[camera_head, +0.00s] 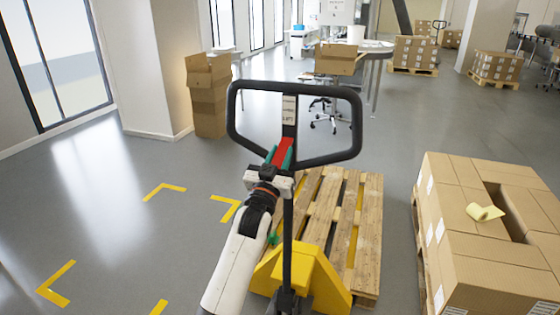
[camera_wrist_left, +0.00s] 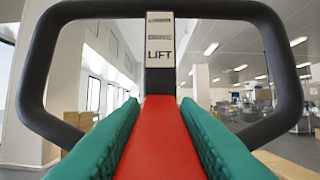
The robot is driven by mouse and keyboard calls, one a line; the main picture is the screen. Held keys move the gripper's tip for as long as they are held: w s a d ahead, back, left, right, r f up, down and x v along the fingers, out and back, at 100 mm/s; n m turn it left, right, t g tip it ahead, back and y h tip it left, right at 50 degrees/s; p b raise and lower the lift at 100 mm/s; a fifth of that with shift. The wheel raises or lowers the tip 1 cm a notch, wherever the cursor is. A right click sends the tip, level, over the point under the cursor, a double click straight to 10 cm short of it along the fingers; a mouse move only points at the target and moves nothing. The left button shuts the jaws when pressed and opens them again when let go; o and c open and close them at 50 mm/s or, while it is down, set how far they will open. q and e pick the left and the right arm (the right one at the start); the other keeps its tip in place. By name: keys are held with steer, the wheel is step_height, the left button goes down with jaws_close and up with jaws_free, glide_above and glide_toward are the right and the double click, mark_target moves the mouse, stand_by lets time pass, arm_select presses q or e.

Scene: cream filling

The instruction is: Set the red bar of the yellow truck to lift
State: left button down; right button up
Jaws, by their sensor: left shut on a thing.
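The yellow pallet truck (camera_head: 318,268) stands in front of me with its black loop handle (camera_head: 346,122) upright. The red bar (camera_head: 283,150) sits in the middle of the handle, below a label plate (camera_head: 289,110). In the left wrist view the red bar (camera_wrist_left: 160,145) runs up toward the plate, where the word LIFT (camera_wrist_left: 159,53) is readable just above its end. My left gripper (camera_head: 281,156) has green fingers on both sides of the red bar and is shut on it. The plate's upper markings are too small to read. My right gripper is not in view.
A wooden pallet (camera_head: 370,225) lies at the truck's forks. Stacked cardboard boxes (camera_head: 480,262) with a yellow roll (camera_head: 485,212) on top stand at the right. Yellow corner marks (camera_head: 57,283) are on the clear floor at the left. More cartons (camera_head: 208,95) stand by the wall.

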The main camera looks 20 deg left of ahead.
arm_select(q)
steer(key=c, duration=1.1)
jaws_free()
steer(key=b+v, duration=0.1)
steer(key=v, duration=1.1)
